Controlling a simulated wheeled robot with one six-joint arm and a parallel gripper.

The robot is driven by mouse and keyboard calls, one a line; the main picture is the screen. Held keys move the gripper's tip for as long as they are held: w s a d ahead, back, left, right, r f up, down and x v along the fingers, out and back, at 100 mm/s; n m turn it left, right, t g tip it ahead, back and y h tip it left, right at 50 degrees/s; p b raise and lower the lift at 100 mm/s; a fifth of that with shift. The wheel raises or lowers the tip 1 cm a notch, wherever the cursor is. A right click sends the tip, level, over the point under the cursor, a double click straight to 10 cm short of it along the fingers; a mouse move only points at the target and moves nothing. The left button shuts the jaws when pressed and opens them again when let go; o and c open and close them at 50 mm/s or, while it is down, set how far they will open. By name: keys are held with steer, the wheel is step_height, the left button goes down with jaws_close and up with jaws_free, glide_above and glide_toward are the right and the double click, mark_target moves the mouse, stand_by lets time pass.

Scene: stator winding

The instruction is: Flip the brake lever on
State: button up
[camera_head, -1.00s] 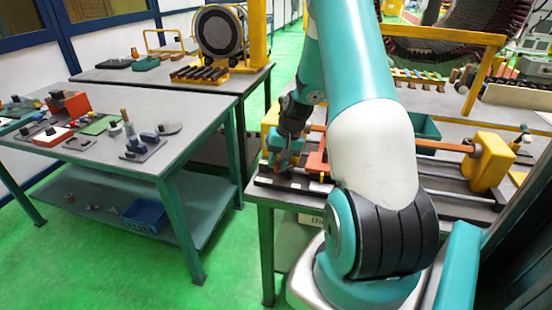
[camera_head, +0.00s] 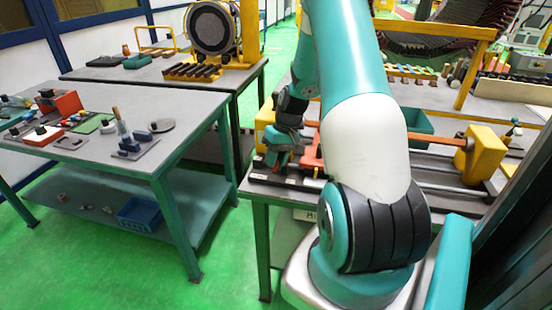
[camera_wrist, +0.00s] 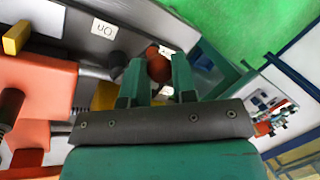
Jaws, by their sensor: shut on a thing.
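The brake lever's reddish-brown ball knob (camera_wrist: 158,66) shows in the wrist view between the two teal fingers of my gripper (camera_wrist: 156,78). The fingers are shut on the knob, and the lever's shaft is mostly hidden. A white label (camera_wrist: 104,28) reading "On" upside down sits on the grey plate up and left of the knob. In the head view my gripper (camera_head: 274,157) is low at the left end of the winding bench (camera_head: 262,190).
An orange block (camera_wrist: 45,85) with dark pegs stands left of my gripper in the wrist view. In the head view a yellow block (camera_head: 482,152) stands at the bench's right. A table of parts (camera_head: 190,102) stands to the left, with green floor (camera_head: 110,265) around.

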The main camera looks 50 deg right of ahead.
steer(key=shift+r, duration=0.1)
steer(key=o, duration=0.9)
steer(key=b+v, duration=0.1)
steer(key=v, duration=1.6)
steer(key=shift+r+b, duration=0.2)
steer(key=shift+b, duration=0.15)
